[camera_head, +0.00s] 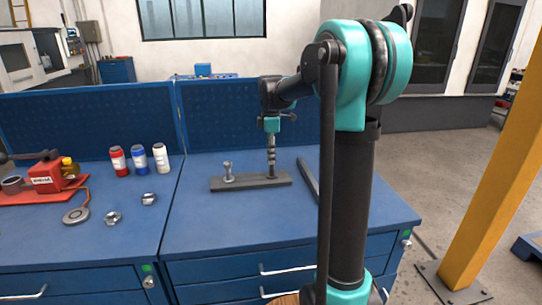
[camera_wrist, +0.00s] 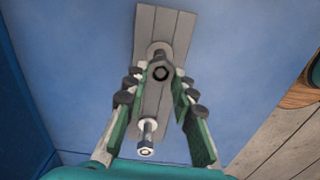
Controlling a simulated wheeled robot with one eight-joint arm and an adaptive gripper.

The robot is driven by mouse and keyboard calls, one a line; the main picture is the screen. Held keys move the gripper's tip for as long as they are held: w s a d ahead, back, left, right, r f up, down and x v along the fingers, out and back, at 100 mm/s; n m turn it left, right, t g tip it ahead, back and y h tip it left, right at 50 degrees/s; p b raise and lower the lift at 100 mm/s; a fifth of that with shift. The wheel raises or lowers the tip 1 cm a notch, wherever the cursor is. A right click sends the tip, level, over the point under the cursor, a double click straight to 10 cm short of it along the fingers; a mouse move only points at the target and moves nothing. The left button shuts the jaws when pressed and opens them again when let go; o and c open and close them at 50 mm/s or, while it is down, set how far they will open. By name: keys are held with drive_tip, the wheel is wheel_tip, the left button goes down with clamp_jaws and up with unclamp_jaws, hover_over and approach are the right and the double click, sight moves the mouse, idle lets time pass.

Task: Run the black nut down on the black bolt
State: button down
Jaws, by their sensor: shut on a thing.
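A grey base plate (camera_head: 250,182) lies on the blue workbench, with two upright bolts. My gripper (camera_head: 271,158) points down over the bolt at its right end, the black bolt (camera_head: 272,172). In the wrist view my gripper (camera_wrist: 161,73) has its fingertips on either side of the black nut (camera_wrist: 161,71), shut on it. The nut sits at the bolt's upper end; how far it is threaded I cannot tell. A silver bolt (camera_head: 228,172) with a pale nut or washer stands at the left end; it also shows in the wrist view (camera_wrist: 147,135).
Two loose silver nuts (camera_head: 149,199) lie on the left bench. Red, blue and white bottles (camera_head: 140,160) stand behind them. A red device (camera_head: 47,176) is further left. A dark bar (camera_head: 307,181) lies right of the plate. The bench front is clear.

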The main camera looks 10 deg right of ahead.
drive_tip(key=m, duration=1.2)
drive_tip(key=shift+w+d+m, duration=0.1)
drive_tip(key=shift+d+m, duration=0.05)
drive_tip(key=shift+m, duration=0.15)
drive_tip(key=m, duration=0.4)
drive_tip(key=shift+m, duration=0.4)
drive_tip(key=m, duration=0.4)
drive_tip(key=shift+w, duration=0.1)
drive_tip(key=c, duration=1.5)
unclamp_jaws()
